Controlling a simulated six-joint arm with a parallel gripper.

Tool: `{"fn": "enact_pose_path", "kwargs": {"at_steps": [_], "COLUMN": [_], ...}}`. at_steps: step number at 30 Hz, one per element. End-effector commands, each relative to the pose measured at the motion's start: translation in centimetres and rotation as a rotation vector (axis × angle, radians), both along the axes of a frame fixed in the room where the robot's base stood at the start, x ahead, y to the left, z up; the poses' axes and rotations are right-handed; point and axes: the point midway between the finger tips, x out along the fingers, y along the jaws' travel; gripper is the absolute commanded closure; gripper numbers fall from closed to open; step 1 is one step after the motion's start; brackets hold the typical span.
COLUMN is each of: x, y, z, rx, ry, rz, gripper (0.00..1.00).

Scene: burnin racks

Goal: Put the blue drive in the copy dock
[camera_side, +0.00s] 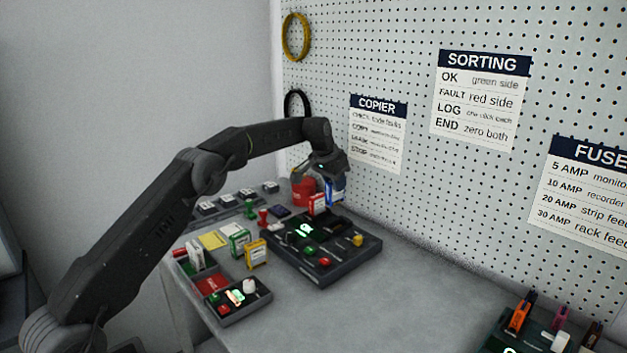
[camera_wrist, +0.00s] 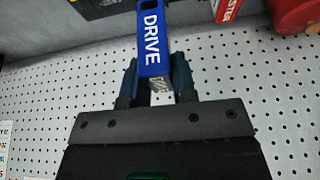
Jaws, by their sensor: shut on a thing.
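The blue drive (camera_side: 336,193) is held in my gripper (camera_side: 329,176), above the back of the dark copy dock (camera_side: 330,273). In the wrist view the drive (camera_wrist: 151,35), lettered DRIVE, sits between the two fingers of my gripper (camera_wrist: 155,82), which are shut on it. The dock has a lit green screen and coloured knobs on its front. A red and white drive (camera_side: 317,204) stands upright close to the left of the blue one; in the wrist view this drive (camera_wrist: 228,9) reads MASTER. Whether the blue drive touches the dock cannot be told.
A red round container (camera_side: 302,190) stands behind the red drive. The pegboard wall (camera_side: 430,200) rises behind.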

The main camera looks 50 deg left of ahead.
Motion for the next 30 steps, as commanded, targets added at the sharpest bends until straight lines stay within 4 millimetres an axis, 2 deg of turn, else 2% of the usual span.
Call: {"fn": "enact_pose_path", "kwargs": {"at_steps": [8, 24, 30], "x": [0.9, 0.8, 0.9], "y": [-1.0, -0.9, -0.9], "z": [-0.7, -5.0, -5.7], "rx": [0.003, 0.002, 0.003], "ry": [-0.003, -0.003, -0.005], "rz": [0.011, 0.010, 0.010], "gripper": [1.00, 1.00, 1.00]}}
